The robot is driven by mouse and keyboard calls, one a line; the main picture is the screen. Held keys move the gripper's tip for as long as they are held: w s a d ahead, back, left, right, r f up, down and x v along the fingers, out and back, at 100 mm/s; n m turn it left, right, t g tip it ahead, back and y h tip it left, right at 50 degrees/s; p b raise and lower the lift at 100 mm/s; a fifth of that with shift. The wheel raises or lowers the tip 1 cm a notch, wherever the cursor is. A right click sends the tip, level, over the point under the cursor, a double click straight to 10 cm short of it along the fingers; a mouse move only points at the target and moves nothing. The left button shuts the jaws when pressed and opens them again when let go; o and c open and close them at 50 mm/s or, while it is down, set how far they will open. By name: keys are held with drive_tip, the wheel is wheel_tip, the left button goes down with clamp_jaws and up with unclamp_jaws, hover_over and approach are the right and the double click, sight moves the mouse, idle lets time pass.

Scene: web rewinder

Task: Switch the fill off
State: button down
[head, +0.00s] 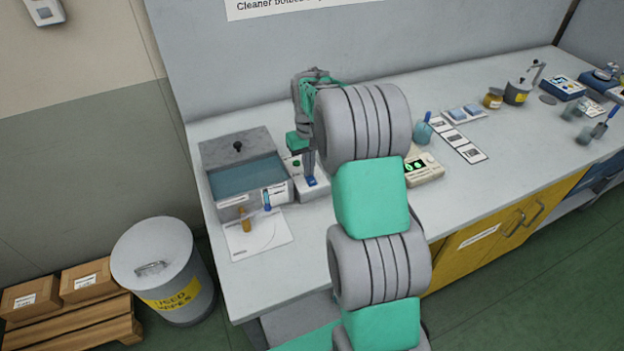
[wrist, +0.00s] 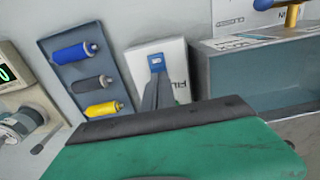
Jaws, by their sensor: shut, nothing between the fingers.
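The fill switch box (head: 318,190) is a small white box with a blue rocker, standing right of a water bath (head: 222,203) on the bench. A green spot shows near its back end. In the wrist view the box (wrist: 172,55), with a partly covered "FILL" label, shows its blue rocker (wrist: 156,60). My gripper (head: 310,176) points down at the box, its fingers together and empty. In the wrist view its dark fingertips (wrist: 157,68) are at the rocker's near edge. I cannot tell whether they touch it or which way the rocker is set.
A scale with green digits (head: 424,168) stands right of my arm. A tray of blue, grey and yellow cylinders (wrist: 85,80) lies beside the box. An amber handle-like piece (head: 244,222) and a blue one (head: 267,200) are at the bath's front.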

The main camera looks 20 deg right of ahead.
drive_tip(key=shift+f, duration=0.45)
drive_tip(key=shift+r+p, duration=2.15)
drive_tip(key=shift+r, duration=1.4)
